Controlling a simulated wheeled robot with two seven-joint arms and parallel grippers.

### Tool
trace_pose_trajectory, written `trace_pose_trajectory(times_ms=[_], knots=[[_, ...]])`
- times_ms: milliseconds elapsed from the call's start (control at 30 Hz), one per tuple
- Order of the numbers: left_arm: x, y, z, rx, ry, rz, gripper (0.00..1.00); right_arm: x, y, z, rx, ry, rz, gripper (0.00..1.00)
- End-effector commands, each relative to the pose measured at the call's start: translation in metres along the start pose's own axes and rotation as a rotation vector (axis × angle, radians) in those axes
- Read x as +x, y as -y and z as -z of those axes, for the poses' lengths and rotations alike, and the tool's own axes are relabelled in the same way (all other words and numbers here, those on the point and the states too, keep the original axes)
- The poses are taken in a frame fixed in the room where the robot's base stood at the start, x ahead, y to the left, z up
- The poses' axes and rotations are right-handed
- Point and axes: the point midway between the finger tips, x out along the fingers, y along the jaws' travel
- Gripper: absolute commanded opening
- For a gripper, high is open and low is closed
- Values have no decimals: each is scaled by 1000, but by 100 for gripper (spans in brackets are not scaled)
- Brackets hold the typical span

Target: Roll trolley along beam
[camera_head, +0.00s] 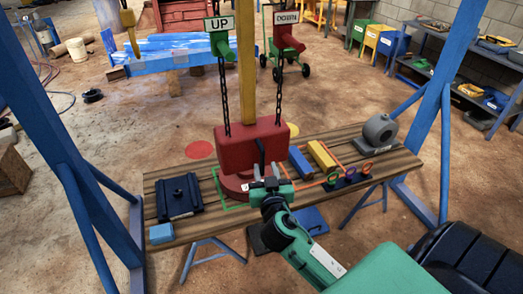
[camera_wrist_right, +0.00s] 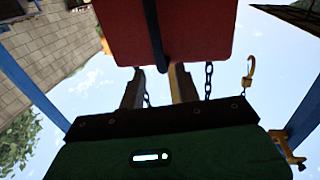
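A red block-shaped body (camera_head: 250,146), perhaps the trolley, is at the middle of the head view, with a yellow post (camera_head: 246,70) behind it. A short black bar (camera_head: 260,152) is on its near face. My right gripper (camera_head: 265,174) is just in front of the block's lower edge. In the right wrist view the red body (camera_wrist_right: 195,30) fills the top, and the black bar (camera_wrist_right: 155,35) points down toward the gap between my right gripper's fingers (camera_wrist_right: 158,80). The fingers are apart, without visible contact. My left gripper is not in view.
Blue frame legs (camera_head: 52,140) stand at both sides. Chains lead to the green UP sign (camera_head: 219,36) and red DOWN sign (camera_head: 287,32).

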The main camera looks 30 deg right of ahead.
Motion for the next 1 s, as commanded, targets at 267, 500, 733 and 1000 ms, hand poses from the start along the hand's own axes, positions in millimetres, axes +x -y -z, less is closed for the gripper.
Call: trace_pose_trajectory(times_ms=[267, 500, 733, 1000], knots=[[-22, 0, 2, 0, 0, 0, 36, 50, 0, 3, -2, -1, 0, 33], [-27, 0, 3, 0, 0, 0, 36, 66, 0, 0, -1, 0, 1, 33], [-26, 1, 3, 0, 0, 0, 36, 67, 0, -1, -1, 1, 1, 33], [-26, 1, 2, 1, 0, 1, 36, 67, 0, 0, 0, 1, 1, 0]])
